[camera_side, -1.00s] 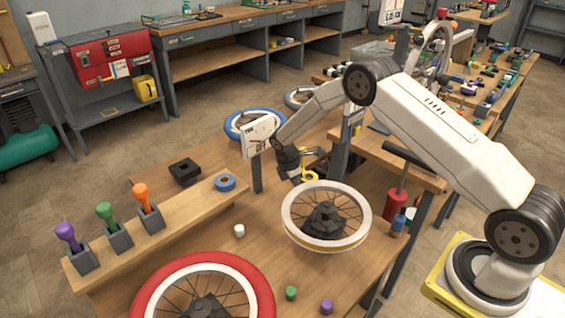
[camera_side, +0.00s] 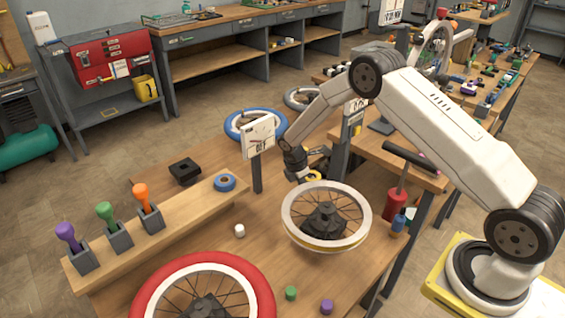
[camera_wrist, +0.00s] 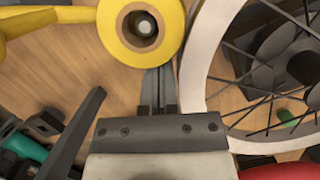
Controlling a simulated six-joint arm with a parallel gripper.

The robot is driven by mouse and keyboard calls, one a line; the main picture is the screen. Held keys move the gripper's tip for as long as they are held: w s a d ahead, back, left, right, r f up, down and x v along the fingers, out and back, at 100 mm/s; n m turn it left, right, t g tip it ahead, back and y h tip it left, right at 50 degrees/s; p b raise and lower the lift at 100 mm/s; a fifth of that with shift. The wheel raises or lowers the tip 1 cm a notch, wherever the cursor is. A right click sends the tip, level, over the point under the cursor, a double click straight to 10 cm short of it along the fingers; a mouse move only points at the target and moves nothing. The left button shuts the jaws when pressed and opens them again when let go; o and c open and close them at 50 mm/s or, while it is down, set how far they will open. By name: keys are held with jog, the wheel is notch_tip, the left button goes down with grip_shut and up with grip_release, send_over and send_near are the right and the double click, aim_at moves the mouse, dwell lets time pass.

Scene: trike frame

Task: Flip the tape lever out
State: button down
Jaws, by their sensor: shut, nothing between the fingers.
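A yellow roll (camera_wrist: 140,28) with a dark hub and a pale centre is at the top middle of the wrist view. A yellow bar (camera_wrist: 30,20) lies to its left; whether it is the tape lever I cannot tell. In the side view the yellow roll (camera_side: 314,177) shows partly, just behind the white-rimmed wheel (camera_side: 290,226). My gripper (camera_wrist: 158,75) is shut and empty, its fingertips at the roll's lower edge in the wrist view. Whether they touch it I cannot tell. My gripper (camera_side: 303,178) is left of the roll in the side view.
The wheel's white rim (camera_wrist: 197,85) is close right of my fingers. A sign on a post (camera_side: 258,136) stands left of my wrist. A grey post (camera_side: 341,150) stands to the right. A dark angled bar (camera_wrist: 80,130) is left of my gripper.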

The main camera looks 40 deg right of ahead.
jog(key=w+a+r, duration=0.2)
jog(key=a+r, duration=0.4)
jog(key=r, duration=0.3)
jog(key=shift+r, duration=0.35)
dwell(0.4)
jog(key=shift+w+a+m, duration=0.65)
jog(key=shift+w+m, duration=0.15)
jog(key=shift+w, duration=0.15)
jog(key=s+d+f, duration=0.2)
jog(key=d+f, duration=0.4)
jog(key=f, duration=0.3)
jog(key=shift+s+f, duration=0.25)
jog(key=shift+f, duration=0.05)
